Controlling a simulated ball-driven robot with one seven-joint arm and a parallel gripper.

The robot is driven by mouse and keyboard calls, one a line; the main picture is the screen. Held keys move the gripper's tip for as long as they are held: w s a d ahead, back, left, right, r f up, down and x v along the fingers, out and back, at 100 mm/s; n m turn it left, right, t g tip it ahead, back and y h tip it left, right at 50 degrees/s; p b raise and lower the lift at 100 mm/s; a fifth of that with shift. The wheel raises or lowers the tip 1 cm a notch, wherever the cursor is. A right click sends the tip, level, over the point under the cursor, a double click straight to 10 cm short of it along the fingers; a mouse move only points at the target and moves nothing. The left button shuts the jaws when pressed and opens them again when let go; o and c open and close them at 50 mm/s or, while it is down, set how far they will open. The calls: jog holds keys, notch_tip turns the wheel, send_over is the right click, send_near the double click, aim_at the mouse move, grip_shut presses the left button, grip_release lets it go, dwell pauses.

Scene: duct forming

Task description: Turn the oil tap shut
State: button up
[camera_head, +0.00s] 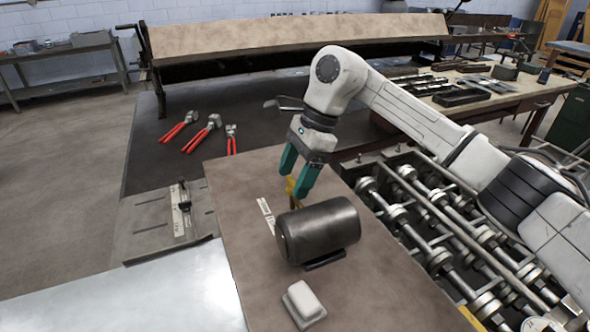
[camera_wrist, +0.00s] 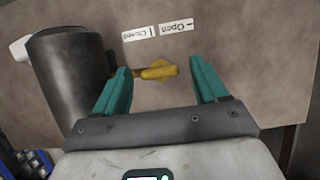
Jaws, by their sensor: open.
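The oil tap (camera_wrist: 158,72) is a yellow lever that lies between the open teal fingers of my gripper (camera_wrist: 160,85) in the wrist view. Its lever appears nearer the left finger, and I cannot tell whether it touches. In the head view the tap (camera_head: 291,190) shows as a small yellow piece below my gripper (camera_head: 298,175), partly hidden by it. Labels reading "Open" (camera_wrist: 176,26) and "Closed" (camera_wrist: 137,33) lie beyond the tap in the wrist view. The "Open" label is on the right, the "Closed" label on the left.
A dark cylindrical motor (camera_head: 318,230) stands beside the tap on the brown table (camera_head: 240,195). A small white block (camera_head: 303,302) sits in front of it. Red-handled pliers (camera_head: 203,133) lie on the dark mat at left. Rollers (camera_head: 425,225) fill the machine at right.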

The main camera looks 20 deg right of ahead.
jog(key=c, duration=1.1)
jog(key=shift+o, duration=0.2)
